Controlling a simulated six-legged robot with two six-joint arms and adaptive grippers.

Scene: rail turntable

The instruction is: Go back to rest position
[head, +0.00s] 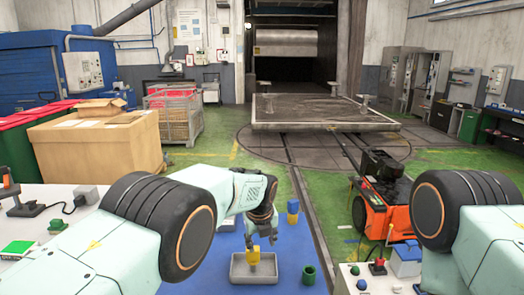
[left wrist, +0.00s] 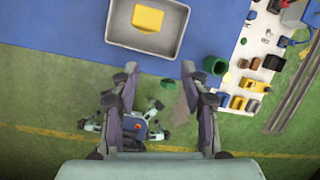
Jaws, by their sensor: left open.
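My left arm reaches in from the left in the head view. Its dark gripper (head: 262,228) hangs over the blue table top, just above and behind a grey tray (head: 236,279). A yellow block (head: 253,258) lies in the tray. In the left wrist view my left gripper (left wrist: 160,72) has its fingers wide apart with nothing between them. The tray (left wrist: 118,36) and the yellow block (left wrist: 147,18) show beyond the fingertips, apart from them. My right arm shows at the right of the head view, but its gripper is out of the picture.
A green cup (head: 309,275) stands right of the tray on the blue table (head: 285,283). A blue-and-yellow piece (head: 292,212) stands behind it. White surfaces with small parts lie left and right. An orange machine (head: 376,210) stands on the floor at right, before the turntable (head: 325,148).

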